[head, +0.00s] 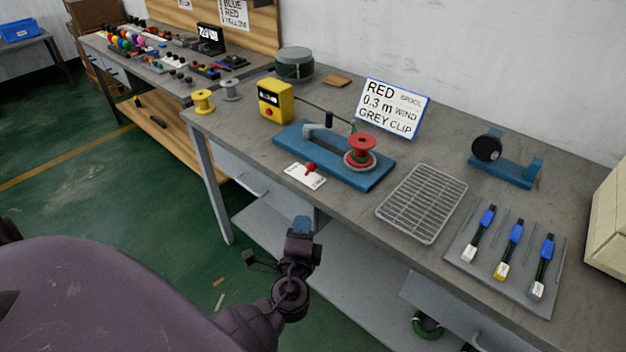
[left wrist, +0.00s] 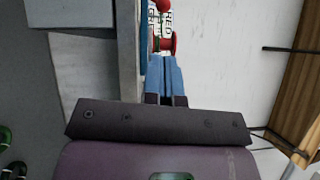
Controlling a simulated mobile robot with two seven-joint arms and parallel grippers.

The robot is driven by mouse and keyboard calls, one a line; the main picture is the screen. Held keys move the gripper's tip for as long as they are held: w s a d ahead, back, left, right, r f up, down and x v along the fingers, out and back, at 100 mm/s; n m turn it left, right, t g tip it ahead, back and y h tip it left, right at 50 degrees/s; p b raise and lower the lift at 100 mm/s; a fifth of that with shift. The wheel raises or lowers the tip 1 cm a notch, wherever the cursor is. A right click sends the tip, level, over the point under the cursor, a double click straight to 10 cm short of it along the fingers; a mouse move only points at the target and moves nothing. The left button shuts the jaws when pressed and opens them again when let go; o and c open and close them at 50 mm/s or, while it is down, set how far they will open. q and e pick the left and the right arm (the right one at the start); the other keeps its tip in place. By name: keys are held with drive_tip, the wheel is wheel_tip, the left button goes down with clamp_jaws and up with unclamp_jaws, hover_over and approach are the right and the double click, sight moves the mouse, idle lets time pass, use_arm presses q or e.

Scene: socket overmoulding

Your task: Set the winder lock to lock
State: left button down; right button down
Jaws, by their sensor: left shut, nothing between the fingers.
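The winder is a blue base (head: 372,182) on the bench with a red spool (head: 362,146) standing on it. A white label plate (head: 303,177) lies at its front left edge, with a small red knob (head: 310,168) on it; its lettering is too small to read. My left gripper (head: 301,224) is shut and empty, in front of the bench edge and apart from the winder. In the left wrist view its blue fingers (left wrist: 165,75) are together, with the red spool (left wrist: 172,43) beyond them. My right gripper is in neither view.
A yellow box (head: 276,101) stands behind the winder, and a sign (head: 391,109) is at the back. A wire rack (head: 422,203) and a grey tray (head: 470,262) with blue-ended tools lie to the right. Open floor is left of the bench.

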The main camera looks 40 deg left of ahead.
use_arm(q)
drive_tip(key=shift+w+r, duration=0.1)
drive_tip(key=shift+r, duration=0.1)
drive_tip(key=p, duration=0.1)
approach(311, 170)
drive_tip(key=x, duration=0.7)
drive_tip(key=shift+w+a, duration=0.1)
drive_tip(key=shift+w, duration=0.15)
idle(0.4)
